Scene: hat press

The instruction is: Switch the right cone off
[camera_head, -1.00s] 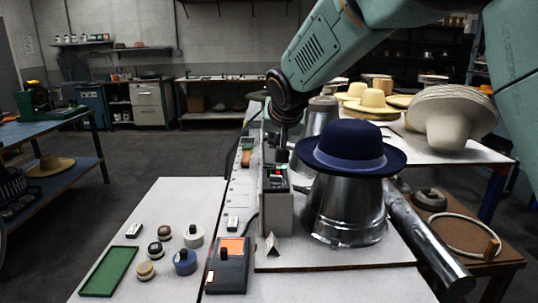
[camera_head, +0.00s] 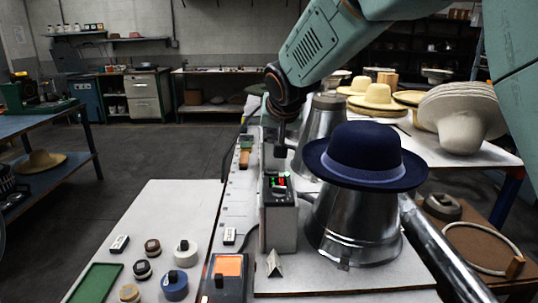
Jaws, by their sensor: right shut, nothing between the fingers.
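A metal cone (camera_head: 352,222) with a navy hat (camera_head: 365,155) on it stands nearest, at the right in the head view. A second metal cone (camera_head: 322,125) stands behind it, partly hidden. A dark control box (camera_head: 280,215), with small red and green lights on top, stands just left of the near cone. My right gripper (camera_head: 280,151) points down above the box's top, apart from it. Its fingers are shut and empty. My left gripper is out of view.
Straw hats (camera_head: 376,97) and a stack of pale hats (camera_head: 462,115) are at the back right.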

